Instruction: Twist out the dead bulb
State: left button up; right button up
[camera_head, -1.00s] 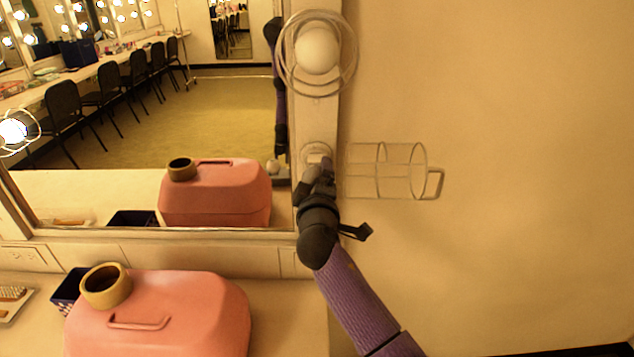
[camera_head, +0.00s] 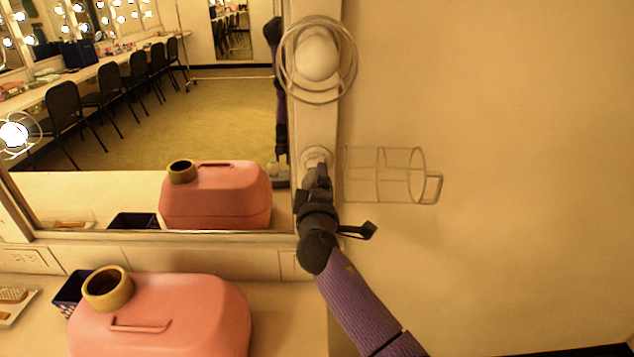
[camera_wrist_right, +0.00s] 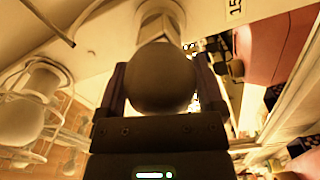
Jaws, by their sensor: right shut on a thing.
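The dead bulb (camera_wrist_right: 162,80) is a dark round globe that fills the middle of the right wrist view. My right gripper (camera_head: 318,176) is shut on it, with one finger on each side. Its base points to the pale socket (camera_wrist_right: 160,22) on the mirror frame; I cannot tell whether its thread is still engaged. In the head view the socket (camera_head: 316,157) shows just above the gripper, and the bulb is mostly hidden by the fingers. The wire cage (camera_head: 405,149) of this socket stands swung open to the right. My left gripper is not in view.
Another bulb (camera_head: 317,56) sits in a closed wire cage just above. A pink case (camera_head: 190,300) with a tan tape roll (camera_head: 107,303) on top stands on the counter at lower left. The mirror (camera_head: 220,120) is left of my arm. The wall right of the cage is clear.

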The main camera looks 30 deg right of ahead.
jog(key=shift+n+p, duration=0.7)
jog(key=shift+n, duration=0.7)
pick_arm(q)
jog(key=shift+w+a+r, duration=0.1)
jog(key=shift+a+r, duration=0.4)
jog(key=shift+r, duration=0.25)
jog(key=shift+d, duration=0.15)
pick_arm(e)
jog(key=shift+n+p, duration=0.35)
jog(key=shift+n, duration=0.35)
jog(key=shift+n+p, duration=0.5)
jog(key=shift+n, duration=1)
jog(key=shift+p, duration=0.3)
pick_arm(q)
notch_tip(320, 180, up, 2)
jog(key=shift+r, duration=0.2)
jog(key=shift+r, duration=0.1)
pick_arm(e)
jog(key=shift+n, duration=0.3)
